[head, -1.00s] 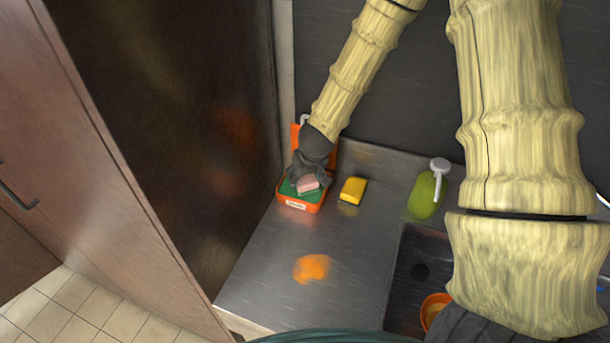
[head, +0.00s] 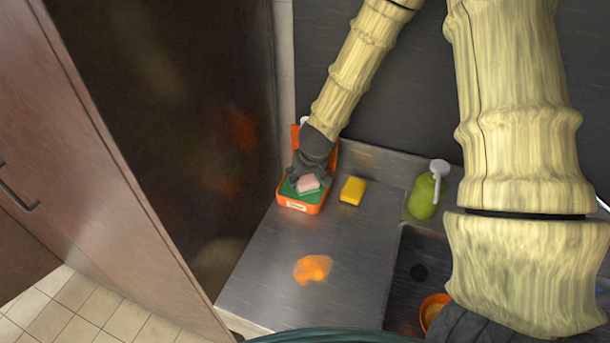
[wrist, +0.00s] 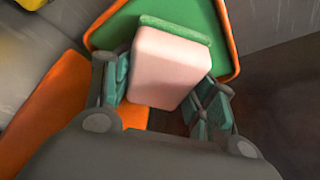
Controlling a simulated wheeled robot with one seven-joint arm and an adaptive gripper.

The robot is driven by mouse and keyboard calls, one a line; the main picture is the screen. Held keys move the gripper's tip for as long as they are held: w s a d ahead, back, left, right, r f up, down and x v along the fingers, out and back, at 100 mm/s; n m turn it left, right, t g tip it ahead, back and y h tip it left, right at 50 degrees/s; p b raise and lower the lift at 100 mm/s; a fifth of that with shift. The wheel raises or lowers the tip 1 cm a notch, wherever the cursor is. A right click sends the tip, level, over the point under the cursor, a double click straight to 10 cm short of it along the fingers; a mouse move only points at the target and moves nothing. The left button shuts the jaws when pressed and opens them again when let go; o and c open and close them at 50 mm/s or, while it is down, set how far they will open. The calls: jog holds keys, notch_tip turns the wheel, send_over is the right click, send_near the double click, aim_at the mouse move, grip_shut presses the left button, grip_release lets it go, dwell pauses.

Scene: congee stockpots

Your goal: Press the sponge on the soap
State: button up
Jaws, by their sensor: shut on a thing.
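The sponge is a pale pink block with a thin green layer, seen in the head view (head: 308,184) and close up in the wrist view (wrist: 168,65). My gripper (head: 309,182) is shut on its sides; the fingers also show in the wrist view (wrist: 163,85). The sponge is over an open orange container with a green surface inside, which looks like the soap (head: 288,189). The green surface spreads past the sponge in the wrist view (wrist: 190,18). The sponge's underside is hidden, so I cannot tell how firmly it touches.
A yellow block (head: 353,190) lies right of the orange container (head: 298,207). A green pump bottle (head: 422,198) stands by the sink (head: 408,270). An orange smear (head: 312,269) marks the steel counter. A dark tall panel (head: 200,130) rises close on the left.

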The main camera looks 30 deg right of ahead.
jog(key=shift+r+p, duration=2.65)
jog(key=shift+r, duration=0.5)
